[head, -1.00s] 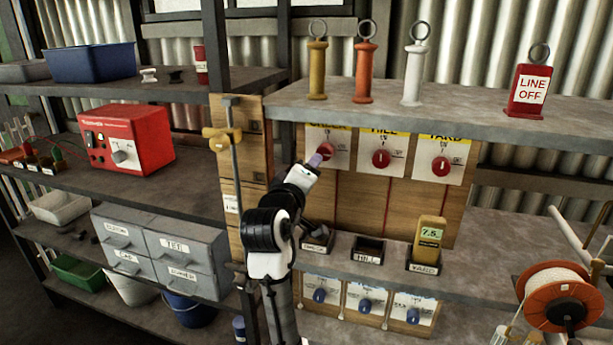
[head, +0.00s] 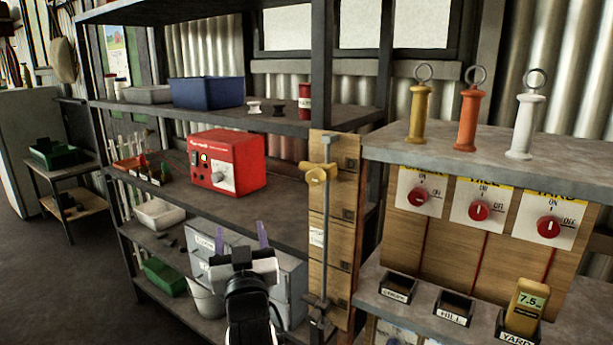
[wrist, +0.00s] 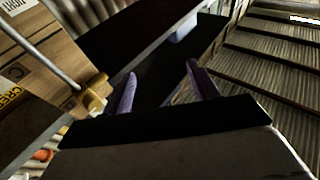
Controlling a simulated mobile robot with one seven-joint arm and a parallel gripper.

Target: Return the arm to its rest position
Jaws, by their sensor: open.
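My gripper (head: 252,240) shows in the head view at lower centre, in front of the grey drawer cabinet (head: 292,285). Its two purple fingers point up and stand apart, with nothing between them. The arm below it is folded low and close to the camera. In the wrist view my gripper (wrist: 160,88) is also open and empty. A brass fitting on a rod (wrist: 95,92) shows just left of the fingers there. That brass fitting (head: 318,175) stands right of my gripper in the head view.
A red box with a dial (head: 228,165) and a blue bin (head: 207,92) are on the left shelves. The right bench has several red-knob switches (head: 479,211), small trays and a yellow 7.5 tag (head: 527,305). Open floor (head: 60,290) lies at left.

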